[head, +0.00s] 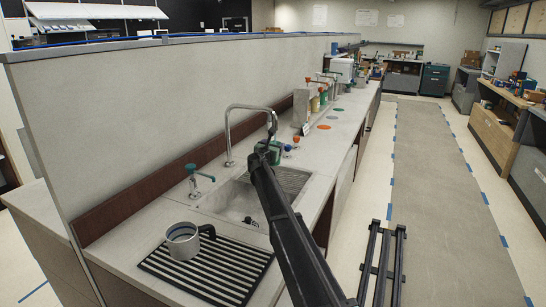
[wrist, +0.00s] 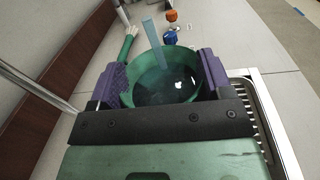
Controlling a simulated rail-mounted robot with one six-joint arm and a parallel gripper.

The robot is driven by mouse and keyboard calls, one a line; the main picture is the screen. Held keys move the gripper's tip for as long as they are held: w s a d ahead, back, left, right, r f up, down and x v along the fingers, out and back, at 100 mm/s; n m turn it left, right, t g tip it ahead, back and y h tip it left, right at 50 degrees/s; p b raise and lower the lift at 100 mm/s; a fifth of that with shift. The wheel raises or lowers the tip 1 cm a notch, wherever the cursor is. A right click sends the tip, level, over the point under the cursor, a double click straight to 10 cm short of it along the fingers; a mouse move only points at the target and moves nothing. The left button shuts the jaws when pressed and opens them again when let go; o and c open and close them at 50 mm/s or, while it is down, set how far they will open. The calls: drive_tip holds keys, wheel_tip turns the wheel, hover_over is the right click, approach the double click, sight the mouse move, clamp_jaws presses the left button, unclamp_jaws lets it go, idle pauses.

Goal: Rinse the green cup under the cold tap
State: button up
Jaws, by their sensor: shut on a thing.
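My gripper (head: 266,150) is over the sink (head: 236,200), below the end of the curved chrome tap (head: 229,135). In the wrist view its purple jaws (wrist: 160,88) are shut on the green cup (wrist: 127,95), one on each side. The cup looks upright, mouth up, and its inside is dark with bright glints. A pale blue translucent column (wrist: 153,42), which looks like running water, reaches into the cup. An orange knob (wrist: 171,16) and a blue knob (wrist: 170,37) stand on the counter beyond. In the head view the cup (head: 271,157) is partly hidden by my arm.
A metal pot (head: 183,243) stands on a black slatted rack (head: 205,272) in front of the sink. A green-handled fixture (head: 194,180) stands left of the sink. A metal drain grid (head: 290,177) lies at the sink's far part. A partition wall (head: 130,120) lines the counter's left.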

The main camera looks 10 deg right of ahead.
idle(0.3)
drive_tip(key=v, duration=0.9)
idle(1.4)
wheel_tip(320, 180, up, 13)
drive_tip(key=p, duration=1.3)
drive_tip(key=shift+d, duration=0.1)
